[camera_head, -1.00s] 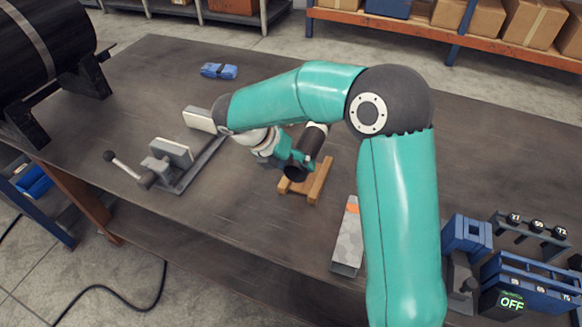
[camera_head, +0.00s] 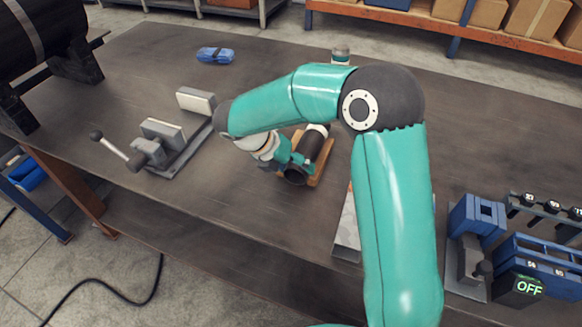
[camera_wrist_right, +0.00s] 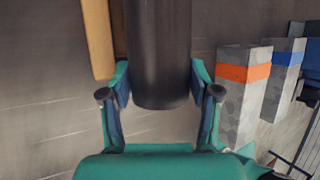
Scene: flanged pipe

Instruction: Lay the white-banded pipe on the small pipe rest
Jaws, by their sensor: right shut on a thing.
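The dark pipe (camera_head: 311,146) has a white band at its far end and its open near end faces me in the head view. My right gripper (camera_head: 290,161) is shut on the pipe from its left side. In the right wrist view the pipe (camera_wrist_right: 158,50) lies between the two fingers of that gripper (camera_wrist_right: 160,98). The small wooden pipe rest (camera_head: 326,164) is under the pipe and mostly hidden by it. One rail of the rest (camera_wrist_right: 98,40) shows beside the pipe. I cannot tell whether pipe and rest touch. My left gripper is out of view.
A clamp vise (camera_head: 170,145) stands left of the rest, and a blue cloth bundle (camera_head: 215,55) lies at the back. A grey block (camera_head: 347,230) is near the front, partly behind my arm. Blue fixtures and an OFF display (camera_head: 528,287) are at the right.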

